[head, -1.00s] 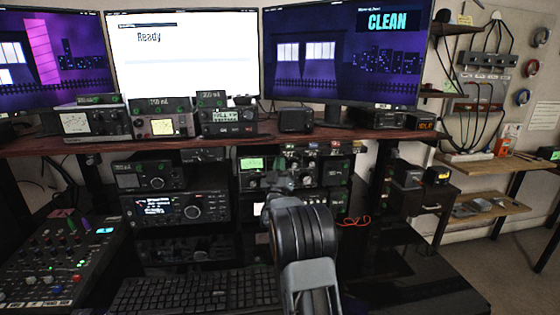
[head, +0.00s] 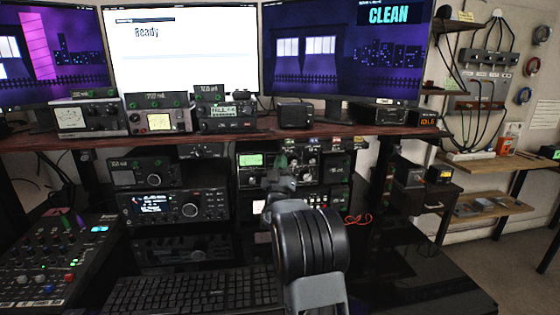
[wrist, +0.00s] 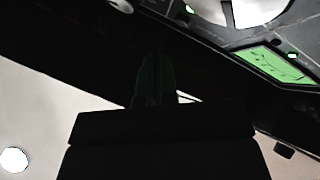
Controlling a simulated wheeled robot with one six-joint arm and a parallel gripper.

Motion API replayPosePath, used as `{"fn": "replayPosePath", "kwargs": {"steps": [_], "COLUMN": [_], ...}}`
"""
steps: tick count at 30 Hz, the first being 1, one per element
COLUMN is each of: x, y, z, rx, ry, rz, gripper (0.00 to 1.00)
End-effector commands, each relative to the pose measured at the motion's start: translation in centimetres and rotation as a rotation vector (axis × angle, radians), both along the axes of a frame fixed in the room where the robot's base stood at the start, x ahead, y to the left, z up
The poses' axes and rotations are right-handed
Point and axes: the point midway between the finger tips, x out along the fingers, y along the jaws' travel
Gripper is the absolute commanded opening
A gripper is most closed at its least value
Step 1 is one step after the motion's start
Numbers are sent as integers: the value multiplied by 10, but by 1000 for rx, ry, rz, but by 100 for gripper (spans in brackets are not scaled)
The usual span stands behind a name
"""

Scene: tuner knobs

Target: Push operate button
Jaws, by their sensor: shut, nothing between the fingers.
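My gripper (head: 281,162) is shut and empty, in front of the stacked radio units under the desk shelf. My arm hides part of that stack. In the wrist view the dark fingers (wrist: 155,78) point up the picture, with a faint green tint. A unit with a green screen (head: 252,160) is just left of the gripper; a green screen (wrist: 276,64) also shows at the right of the wrist view. I cannot pick out the operate button by its label in either view, nor tell whether the fingertips touch anything.
A keyboard (head: 195,292) lies in front, with a mixer (head: 62,262) to its left. Radio units (head: 172,207) stand left of my arm. A wooden shelf (head: 190,136) runs above, under several monitors. Orange cable (head: 358,219) lies to the right.

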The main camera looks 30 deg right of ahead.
Motion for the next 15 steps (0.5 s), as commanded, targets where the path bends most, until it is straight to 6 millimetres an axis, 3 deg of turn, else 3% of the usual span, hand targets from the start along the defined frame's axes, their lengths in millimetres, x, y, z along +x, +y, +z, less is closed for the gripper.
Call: {"fn": "replayPosePath", "kwargs": {"steps": [7,15], "x": [-21,-30], "y": [10,15], "z": [-4,-2], "rx": [1,1], "ry": [1,2], "rz": [0,0], "gripper": [0,0]}}
